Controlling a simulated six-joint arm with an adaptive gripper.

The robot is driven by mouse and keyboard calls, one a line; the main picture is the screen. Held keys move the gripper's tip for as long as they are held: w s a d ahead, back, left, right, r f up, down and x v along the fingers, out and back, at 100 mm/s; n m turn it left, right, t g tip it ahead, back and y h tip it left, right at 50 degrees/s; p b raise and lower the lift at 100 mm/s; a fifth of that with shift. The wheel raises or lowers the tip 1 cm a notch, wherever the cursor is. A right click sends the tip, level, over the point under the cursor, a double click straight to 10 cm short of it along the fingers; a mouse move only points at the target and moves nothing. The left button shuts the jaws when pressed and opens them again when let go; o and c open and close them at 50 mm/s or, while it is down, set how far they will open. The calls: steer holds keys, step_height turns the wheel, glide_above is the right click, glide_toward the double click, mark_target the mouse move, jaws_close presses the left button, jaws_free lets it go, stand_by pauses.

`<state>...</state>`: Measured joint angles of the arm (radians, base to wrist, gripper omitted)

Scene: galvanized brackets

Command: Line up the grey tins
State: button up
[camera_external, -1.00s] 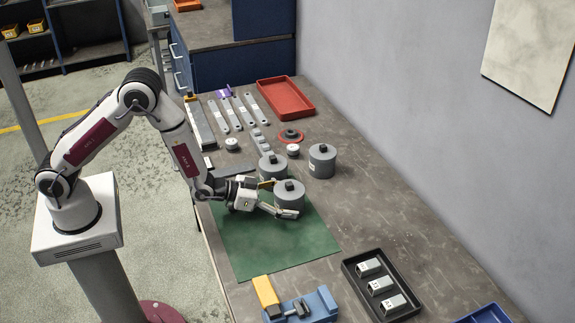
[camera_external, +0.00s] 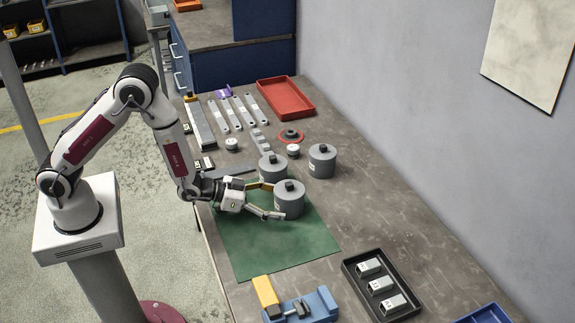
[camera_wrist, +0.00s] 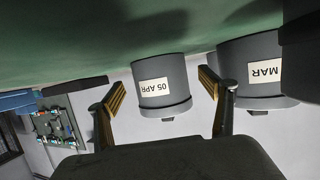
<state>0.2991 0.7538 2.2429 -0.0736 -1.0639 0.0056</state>
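Three grey tins with dark knobs stand upright on the bench. The nearest tin (camera_external: 289,203) is on the far edge of the green mat (camera_external: 265,253). A second tin (camera_external: 271,168) is just behind it to the left, and a third tin (camera_external: 322,161) stands apart to the right. My gripper (camera_external: 266,200) is open, with its fingers spread at the left side of the nearest tin. The wrist view is upside down. It shows a tin labelled "05 APR" (camera_wrist: 160,88) beyond and between my open fingers (camera_wrist: 163,92), and a tin labelled "MAR" (camera_wrist: 262,73) beyond the right finger.
Small round weights (camera_external: 293,150), a red-rimmed disc (camera_external: 290,136) and several flat bars (camera_external: 240,110) lie behind the tins. A red tray (camera_external: 285,98) is at the back. A black tray (camera_external: 360,262) and a blue vise (camera_external: 315,304) are in front. The mat's front is clear.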

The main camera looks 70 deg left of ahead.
steer(key=shift+s+a+r, duration=0.2)
steer(key=shift+s+r, duration=0.55)
steer(key=shift+s, duration=0.15)
steer(key=shift+s+a+r, duration=0.2)
steer(key=shift+s+r, duration=0.5)
steer(key=shift+s, duration=0.15)
steer(key=shift+a+r, duration=0.1)
steer(key=shift+r, duration=0.1)
steer(key=shift+a+r, duration=0.25)
steer(key=shift+r, duration=0.3)
steer(key=s+a+r+n+g+y, duration=0.15)
steer(key=s+a+r+g, duration=0.25)
steer(key=s+a+r, duration=0.7)
steer(key=s+a+r+g+y, duration=0.1)
steer(key=s+a+r+g, duration=0.1)
steer(key=s, duration=1)
steer(key=s+a+r+n+g, duration=0.1)
steer(key=s+r, duration=0.3)
steer(key=s, duration=0.8)
steer(key=shift+a+r+g+y, duration=0.2)
steer(key=shift+a+g+y, duration=0.2)
steer(key=shift+a, duration=0.35)
